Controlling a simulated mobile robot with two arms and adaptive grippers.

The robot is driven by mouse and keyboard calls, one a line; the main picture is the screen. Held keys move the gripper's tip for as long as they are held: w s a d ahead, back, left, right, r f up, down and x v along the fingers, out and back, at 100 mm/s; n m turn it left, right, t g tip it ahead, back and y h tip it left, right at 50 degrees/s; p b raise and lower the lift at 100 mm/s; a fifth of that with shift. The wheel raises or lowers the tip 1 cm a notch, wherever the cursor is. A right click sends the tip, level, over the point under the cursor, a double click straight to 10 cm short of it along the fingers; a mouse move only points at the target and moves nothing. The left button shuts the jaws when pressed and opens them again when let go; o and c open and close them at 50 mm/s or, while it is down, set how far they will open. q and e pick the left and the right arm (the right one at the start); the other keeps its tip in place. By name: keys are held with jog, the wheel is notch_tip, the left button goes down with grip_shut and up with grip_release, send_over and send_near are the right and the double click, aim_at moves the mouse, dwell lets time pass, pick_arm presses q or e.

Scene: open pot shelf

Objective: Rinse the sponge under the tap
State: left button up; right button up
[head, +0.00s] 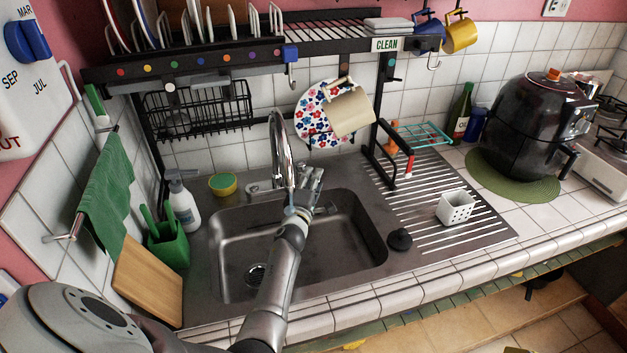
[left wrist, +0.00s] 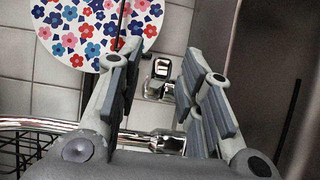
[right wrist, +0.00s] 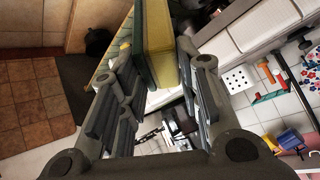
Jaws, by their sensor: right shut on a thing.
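The sponge (right wrist: 157,28), yellow with a dark green side, is between the fingers of my right gripper (right wrist: 154,48) in the right wrist view. That gripper is shut on it; it is outside the head view. The chrome tap (head: 278,150) arches over the steel sink (head: 235,262). My left gripper (head: 306,194) is beside the tap, above the back of the sink, and partly covers its base. In the left wrist view, my left gripper (left wrist: 163,56) is open, with chrome tap fittings (left wrist: 160,75) beyond and between its fingers. No water stream is clear.
A round yellow-and-green item (head: 222,184) and soap bottle (head: 182,205) stand behind the sink. A beige mug (head: 350,112) hangs above it, near the tap. The ribbed drainboard (head: 455,238) holds a white holder (head: 456,207). A black stopper (head: 400,240) lies at the sink's right.

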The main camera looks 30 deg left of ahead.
pick_arm(q)
jog(key=shift+w+a, duration=0.15)
jog(key=shift+w, duration=0.2)
jog(key=shift+w+r, duration=0.1)
grip_shut()
